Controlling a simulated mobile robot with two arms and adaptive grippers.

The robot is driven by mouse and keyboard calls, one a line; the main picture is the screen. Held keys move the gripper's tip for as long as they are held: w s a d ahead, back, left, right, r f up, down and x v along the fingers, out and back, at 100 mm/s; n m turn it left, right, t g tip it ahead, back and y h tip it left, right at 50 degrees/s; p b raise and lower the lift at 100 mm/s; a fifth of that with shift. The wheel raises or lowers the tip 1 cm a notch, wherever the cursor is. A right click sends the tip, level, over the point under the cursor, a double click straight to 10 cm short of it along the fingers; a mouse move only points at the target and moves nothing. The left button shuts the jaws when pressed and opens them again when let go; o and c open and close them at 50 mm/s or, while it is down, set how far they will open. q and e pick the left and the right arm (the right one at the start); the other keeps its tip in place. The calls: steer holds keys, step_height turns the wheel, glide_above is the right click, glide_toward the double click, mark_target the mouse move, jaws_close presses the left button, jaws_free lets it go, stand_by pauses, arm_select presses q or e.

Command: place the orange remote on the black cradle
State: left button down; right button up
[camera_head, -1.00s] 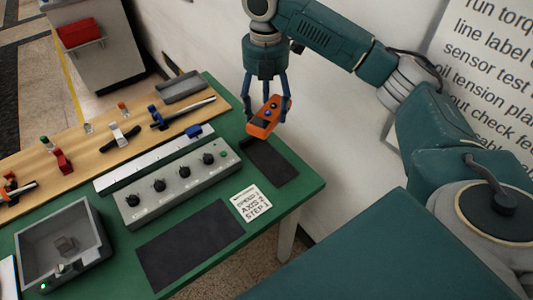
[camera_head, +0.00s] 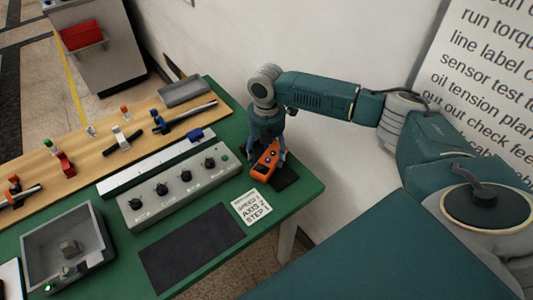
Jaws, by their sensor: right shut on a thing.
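The orange remote (camera_head: 264,164) has dark buttons on its face. My right gripper (camera_head: 268,155) is shut on it and points down at the right end of the green table. The remote is low over the black cradle (camera_head: 287,178), a flat dark piece that shows at the remote's right side. The rest of the cradle is hidden behind the remote and gripper. I cannot tell whether the remote touches the cradle. My left gripper is not in view.
A grey control box (camera_head: 178,190) with several knobs stands left of the remote. A printed card (camera_head: 252,207) and a dark mat (camera_head: 192,247) lie in front. A grey tray (camera_head: 68,248) is at the lower left. A wooden board (camera_head: 95,150) holds several tools. The wall is close behind.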

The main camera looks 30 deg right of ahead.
mark_target(266, 156)
steer(key=shift+f, duration=0.1)
steer(key=o, duration=1.5)
step_height(266, 156, up, 12)
steer(key=shift+r+b, duration=0.15)
steer(key=shift+b, duration=0.75)
